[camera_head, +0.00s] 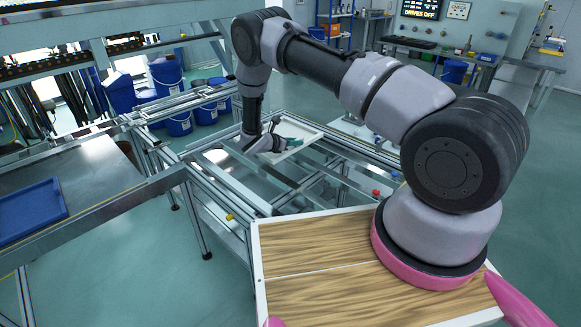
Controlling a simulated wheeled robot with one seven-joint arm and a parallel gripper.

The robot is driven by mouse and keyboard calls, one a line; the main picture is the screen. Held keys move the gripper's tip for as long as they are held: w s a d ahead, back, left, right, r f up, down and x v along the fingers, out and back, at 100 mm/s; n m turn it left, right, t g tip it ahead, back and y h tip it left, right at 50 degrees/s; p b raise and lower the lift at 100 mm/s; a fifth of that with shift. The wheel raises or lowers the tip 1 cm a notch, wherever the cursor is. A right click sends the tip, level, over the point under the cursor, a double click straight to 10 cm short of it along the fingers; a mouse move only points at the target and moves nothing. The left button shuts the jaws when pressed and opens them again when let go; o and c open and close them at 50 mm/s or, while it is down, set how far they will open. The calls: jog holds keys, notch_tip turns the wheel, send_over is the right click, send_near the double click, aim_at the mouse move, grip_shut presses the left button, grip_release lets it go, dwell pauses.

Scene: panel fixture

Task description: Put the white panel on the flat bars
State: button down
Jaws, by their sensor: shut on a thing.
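The white panel (304,131) is a shallow, light-coloured tray-like piece in the middle of the head view, over the far part of the metal frame. My gripper (288,146) is at its near left edge and is shut on it. The arm's wrist hides the panel's left part. The flat bars (325,165) are grey metal strips crossing the open frame, below and nearer than the panel. I cannot tell whether the panel touches the bars or is held above them.
A metal table with a blue tray (30,208) stands at the left. A red button (375,193) sits on the frame's right side, and a yellow piece (229,217) at its near left. Blue buckets (165,75) stand behind. Open floor lies to the right.

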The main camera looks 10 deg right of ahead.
aim_at(274, 163)
jog(key=shift+s+a, duration=0.1)
jog(key=shift+a, duration=0.3)
notch_tip(274, 163, down, 10)
dwell(0.3)
jog(key=c, duration=0.8)
grip_release()
jog(key=shift+f, duration=0.1)
jog(key=v, duration=1.2)
jog(key=shift+s+d+r, duration=0.1)
jog(key=shift+r, duration=0.1)
